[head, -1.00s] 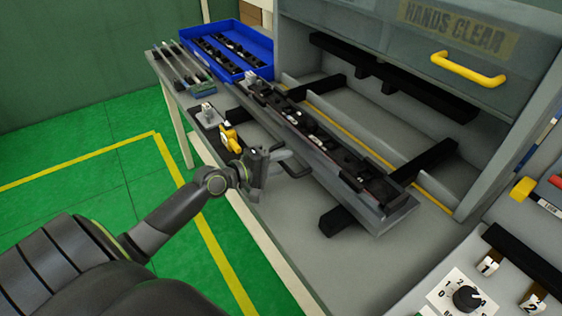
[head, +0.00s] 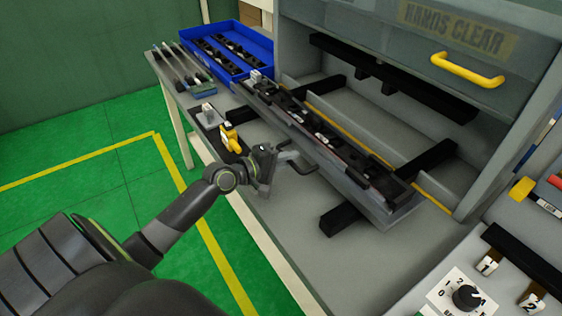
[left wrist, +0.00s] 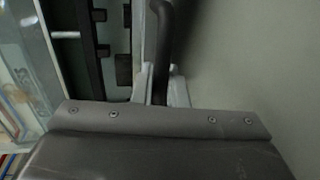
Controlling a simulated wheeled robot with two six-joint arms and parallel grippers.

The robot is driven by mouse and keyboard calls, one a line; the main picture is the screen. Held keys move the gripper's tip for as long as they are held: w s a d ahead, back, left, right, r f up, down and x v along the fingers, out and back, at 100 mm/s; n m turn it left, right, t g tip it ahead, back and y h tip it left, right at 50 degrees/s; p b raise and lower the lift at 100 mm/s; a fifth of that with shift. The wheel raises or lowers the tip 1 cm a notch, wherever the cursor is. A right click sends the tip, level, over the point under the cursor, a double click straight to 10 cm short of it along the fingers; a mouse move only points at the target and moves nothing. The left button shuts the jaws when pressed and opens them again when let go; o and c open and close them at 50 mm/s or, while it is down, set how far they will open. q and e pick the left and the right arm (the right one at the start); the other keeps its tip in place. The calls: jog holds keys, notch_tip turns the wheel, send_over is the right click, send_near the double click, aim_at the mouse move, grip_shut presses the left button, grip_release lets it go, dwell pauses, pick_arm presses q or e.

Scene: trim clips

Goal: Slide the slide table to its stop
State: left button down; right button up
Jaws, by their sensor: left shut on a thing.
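The slide table (head: 352,193) is a long grey tray carrying a row of black clip fixtures. It lies on black rails (head: 341,219) that run into the grey machine, and their near end sticks out in front of it. A dark bar handle (head: 298,158) stands out from its front side. My left gripper (head: 266,158) is shut on this handle in the head view. My right gripper is out of view.
A blue bin (head: 228,58) with black parts stands at the back left. A yellow clamp-like piece (head: 231,139) sits close to my left gripper. A raised guard with a yellow handle (head: 468,69) hangs above. A control panel with a knob (head: 466,297) is at lower right.

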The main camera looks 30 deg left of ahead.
aim_at(323, 144)
pick_arm(q)
jog(key=x, duration=0.3)
jog(key=r+x, duration=0.1)
jog(key=x, duration=0.3)
jog(key=r+x, duration=0.1)
jog(key=x, duration=0.3)
jog(key=shift+w+d+r+b, duration=0.25)
jog(key=shift+w+b, duration=0.05)
jog(key=shift+b, duration=0.1)
jog(key=b+x, duration=0.1)
jog(key=x, duration=0.2)
jog(key=r+b+x, duration=0.1)
jog(key=x, duration=0.3)
jog(key=r+b+x, duration=0.1)
jog(key=b+x, duration=0.1)
jog(key=x, duration=0.2)
jog(key=shift+w+d, duration=0.2)
jog(key=shift+w, duration=0.2)
jog(key=shift+w+d+r, duration=0.1)
jog(key=shift+w+d, duration=0.1)
jog(key=shift+w, duration=0.25)
jog(key=shift+r, duration=0.2)
jog(key=c, duration=1.8)
grip_release()
jog(key=shift+o, duration=1.3)
jog(key=shift+w+f, duration=0.15)
jog(key=shift+w, duration=0.05)
